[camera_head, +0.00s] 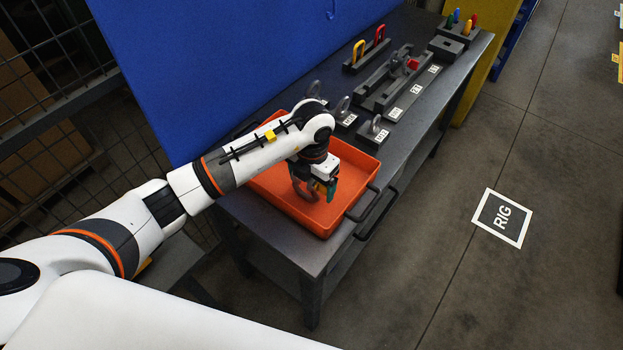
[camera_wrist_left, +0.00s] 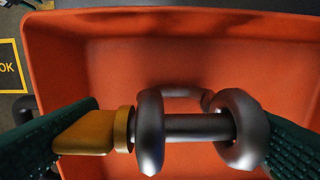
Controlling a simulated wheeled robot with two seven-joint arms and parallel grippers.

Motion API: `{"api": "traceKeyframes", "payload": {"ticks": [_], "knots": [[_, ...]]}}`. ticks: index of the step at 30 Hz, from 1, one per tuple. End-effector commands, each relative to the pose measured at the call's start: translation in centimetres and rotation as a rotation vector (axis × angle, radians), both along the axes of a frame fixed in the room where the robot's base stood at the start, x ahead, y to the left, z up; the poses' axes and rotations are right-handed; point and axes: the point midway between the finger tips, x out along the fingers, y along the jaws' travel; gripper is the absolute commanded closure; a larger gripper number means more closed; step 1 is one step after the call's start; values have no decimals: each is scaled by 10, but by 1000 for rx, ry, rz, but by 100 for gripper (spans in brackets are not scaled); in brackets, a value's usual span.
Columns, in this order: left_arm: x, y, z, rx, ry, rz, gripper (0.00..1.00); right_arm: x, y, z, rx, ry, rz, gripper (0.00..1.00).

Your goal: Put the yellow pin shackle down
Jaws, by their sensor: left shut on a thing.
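The yellow pin shackle is a dark grey metal shackle with a yellow pin head. In the left wrist view its pin (camera_wrist_left: 190,127) lies crosswise between the two green fingers of my left gripper, with the yellow head (camera_wrist_left: 85,133) against the left finger. In the head view my left gripper (camera_head: 325,188) is shut on it, over the orange tray (camera_head: 262,187). The grey bow (camera_head: 303,190) shows beside the fingers, inside the tray's outline. I cannot tell whether it touches the tray floor. My right gripper is not in view.
The tray looks otherwise empty. Behind it stand labelled grey blocks with shackles (camera_head: 373,132) and a long dark fixture (camera_head: 390,82). A rack (camera_head: 366,58) holds yellow and red shackles. A blue panel (camera_head: 215,60) borders the bench. A dark handle (camera_head: 376,214) sits at the front.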

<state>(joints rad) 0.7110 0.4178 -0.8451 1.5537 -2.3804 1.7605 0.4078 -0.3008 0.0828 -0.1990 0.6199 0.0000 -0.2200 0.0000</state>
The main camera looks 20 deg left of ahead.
Motion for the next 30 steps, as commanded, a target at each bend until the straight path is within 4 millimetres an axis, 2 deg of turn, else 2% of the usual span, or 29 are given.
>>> {"api": "traceKeyframes", "payload": {"ticks": [4,5,6,15,17,20,30], "knots": [[0,0,-3,-1,-2,0,45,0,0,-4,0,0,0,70],[0,0,-3,0,0,0,7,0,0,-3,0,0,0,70],[0,0,-2,0,0,0,0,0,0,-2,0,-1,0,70],[0,0,2,0,0,0,0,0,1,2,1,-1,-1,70],[1,0,5,-1,-2,0,0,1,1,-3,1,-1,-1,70],[1,0,20,-1,-5,-2,0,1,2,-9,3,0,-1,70],[0,-1,92,-1,-5,-1,0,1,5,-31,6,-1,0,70]]}}
